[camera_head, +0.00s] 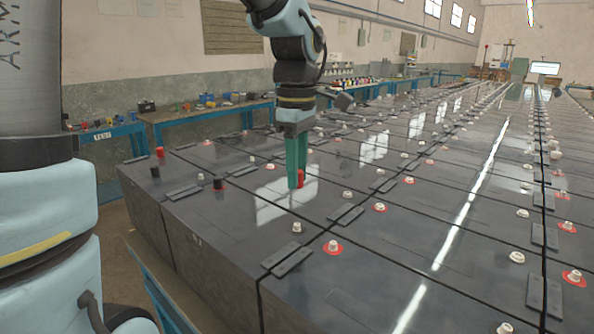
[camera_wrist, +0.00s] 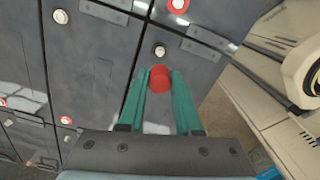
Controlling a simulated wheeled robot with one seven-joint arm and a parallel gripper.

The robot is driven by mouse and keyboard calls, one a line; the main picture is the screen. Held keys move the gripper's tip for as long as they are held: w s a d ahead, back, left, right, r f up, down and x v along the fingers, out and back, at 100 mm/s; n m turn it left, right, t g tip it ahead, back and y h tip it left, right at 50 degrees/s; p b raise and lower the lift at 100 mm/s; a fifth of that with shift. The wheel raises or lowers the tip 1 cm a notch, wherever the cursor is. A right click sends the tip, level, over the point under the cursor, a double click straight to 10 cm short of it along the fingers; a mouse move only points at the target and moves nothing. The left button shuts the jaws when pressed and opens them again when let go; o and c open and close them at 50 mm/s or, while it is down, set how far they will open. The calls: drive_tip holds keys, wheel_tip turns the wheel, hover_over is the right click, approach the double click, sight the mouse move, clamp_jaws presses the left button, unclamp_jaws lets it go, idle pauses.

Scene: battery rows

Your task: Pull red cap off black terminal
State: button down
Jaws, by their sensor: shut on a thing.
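A red cap (camera_head: 300,179) is between the green fingers of my gripper (camera_head: 296,184), at their tips. In the wrist view, the fingers of my gripper (camera_wrist: 160,74) press on both sides of the red cap (camera_wrist: 160,79). Below the cap is the dark, glossy top of a battery; no terminal shows under it, and the exact gap to the surface is hard to judge. A black terminal (camera_head: 218,184) with red at its base stands to the left, and another black one (camera_head: 154,172) farther left. A second red piece (camera_head: 160,151) stands behind them.
Rows of dark batteries fill the floor, with pale terminals such as one on a red ring (camera_head: 332,247) and flat connector plates (camera_head: 287,260) standing slightly proud. A blue workbench (camera_head: 200,114) with small items runs along the back wall.

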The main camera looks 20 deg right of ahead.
drive_tip(key=shift+r+p, duration=0.65)
drive_tip(key=shift+r, duration=0.1)
idle(0.3)
drive_tip(key=shift+r+p, duration=1.9)
drive_tip(key=shift+r, duration=0.5)
drive_tip(key=shift+f, duration=0.1)
